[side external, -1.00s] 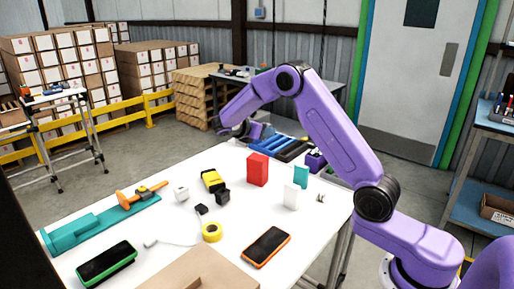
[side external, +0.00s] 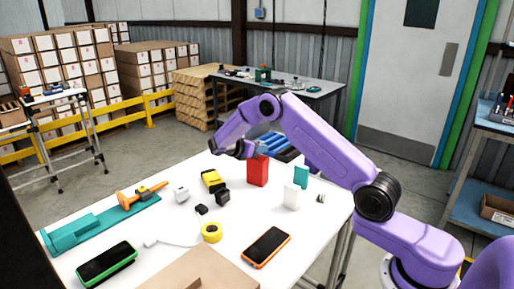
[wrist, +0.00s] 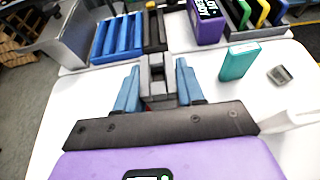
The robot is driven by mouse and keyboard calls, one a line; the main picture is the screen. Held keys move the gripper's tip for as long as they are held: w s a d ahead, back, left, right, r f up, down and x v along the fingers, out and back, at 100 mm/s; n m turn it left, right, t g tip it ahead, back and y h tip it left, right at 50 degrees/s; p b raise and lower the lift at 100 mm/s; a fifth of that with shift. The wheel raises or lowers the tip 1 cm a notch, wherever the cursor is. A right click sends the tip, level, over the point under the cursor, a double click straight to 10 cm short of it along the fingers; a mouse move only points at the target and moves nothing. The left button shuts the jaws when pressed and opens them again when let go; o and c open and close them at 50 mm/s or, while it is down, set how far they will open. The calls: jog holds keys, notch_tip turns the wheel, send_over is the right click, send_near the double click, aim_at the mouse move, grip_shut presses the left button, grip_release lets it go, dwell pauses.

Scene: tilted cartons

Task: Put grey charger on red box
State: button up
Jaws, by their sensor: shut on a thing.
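My gripper (wrist: 157,86) has two blue fingers, shut on a grey block that appears to be the grey charger (wrist: 156,72). In the side external view my gripper (side external: 256,150) is close to the top of the upright red box (side external: 258,172), on the white table. I cannot tell whether the held charger touches the box. The charger cannot be made out clearly in that view.
A teal box (side external: 301,176) and a white box (side external: 291,196) stand right of the red box. A yellow-black item (side external: 212,181) lies to its left. Blue bins (wrist: 118,38) and a purple box (wrist: 207,22) are beyond. An orange-edged phone (side external: 266,247) lies in front.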

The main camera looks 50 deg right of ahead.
jog(key=shift+f, duration=0.1)
jog(key=o, duration=1.1)
jog(key=shift+c, duration=0.2)
jog(key=v, duration=1.2)
